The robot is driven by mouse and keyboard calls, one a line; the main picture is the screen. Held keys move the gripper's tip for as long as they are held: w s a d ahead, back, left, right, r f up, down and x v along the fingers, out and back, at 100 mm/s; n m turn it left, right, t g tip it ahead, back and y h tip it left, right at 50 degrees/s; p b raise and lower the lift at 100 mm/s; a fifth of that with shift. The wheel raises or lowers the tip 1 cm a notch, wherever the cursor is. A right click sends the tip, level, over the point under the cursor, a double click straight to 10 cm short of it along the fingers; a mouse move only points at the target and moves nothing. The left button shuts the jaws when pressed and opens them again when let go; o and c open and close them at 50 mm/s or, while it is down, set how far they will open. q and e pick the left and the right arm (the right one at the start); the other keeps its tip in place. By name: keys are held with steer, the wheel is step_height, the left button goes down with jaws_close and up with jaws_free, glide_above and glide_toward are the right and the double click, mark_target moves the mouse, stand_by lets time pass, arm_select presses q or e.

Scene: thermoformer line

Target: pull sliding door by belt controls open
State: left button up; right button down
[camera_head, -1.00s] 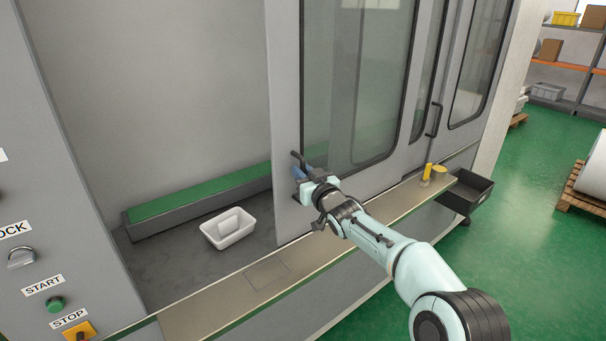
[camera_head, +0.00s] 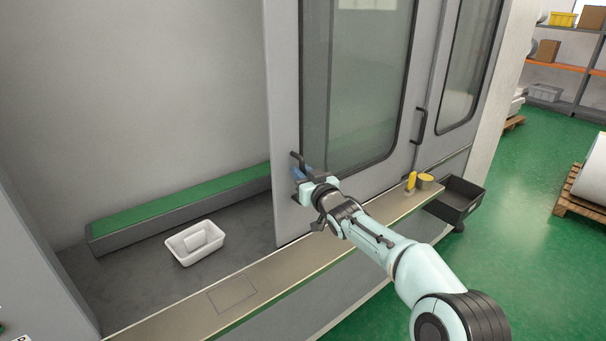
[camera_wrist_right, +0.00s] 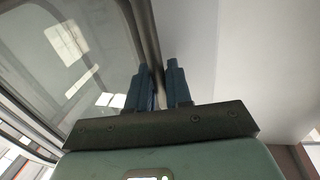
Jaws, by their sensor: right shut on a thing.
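The grey sliding door (camera_head: 284,130) with its dark-framed window stands to the right of a wide opening. Its dark bar handle (camera_head: 297,158) is near the door's left edge. My right gripper (camera_head: 301,173) is at this handle, shut on it. In the right wrist view, the blue fingers (camera_wrist_right: 159,84) stand on either side of the dark handle bar (camera_wrist_right: 149,35), whose gripped part is partly hidden. Through the opening I see the green belt (camera_head: 180,196) and a white tray (camera_head: 195,242) on the grey floor inside. My left gripper is not in view.
A second door with its handle (camera_head: 420,125) is on the right. A ledge (camera_head: 190,323) runs along the front, with yellow items (camera_head: 425,180) on it. A black bin (camera_head: 458,199) hangs at its right end.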

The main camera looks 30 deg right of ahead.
stand_by(0.3)
steer(key=c, duration=1.2)
jaws_free()
steer(key=shift+c, duration=0.2)
arm_select(q)
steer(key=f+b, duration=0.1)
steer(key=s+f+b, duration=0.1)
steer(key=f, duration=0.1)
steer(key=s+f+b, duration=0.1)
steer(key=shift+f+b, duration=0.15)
steer(key=shift+b, duration=0.25)
arm_select(e)
steer(key=s+a, duration=0.1)
steer(key=s, duration=1.2)
steer(key=shift+s+a, duration=0.15)
steer(key=shift+a, duration=0.15)
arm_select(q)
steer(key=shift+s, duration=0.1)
arm_select(e)
steer(key=shift+f, duration=0.1)
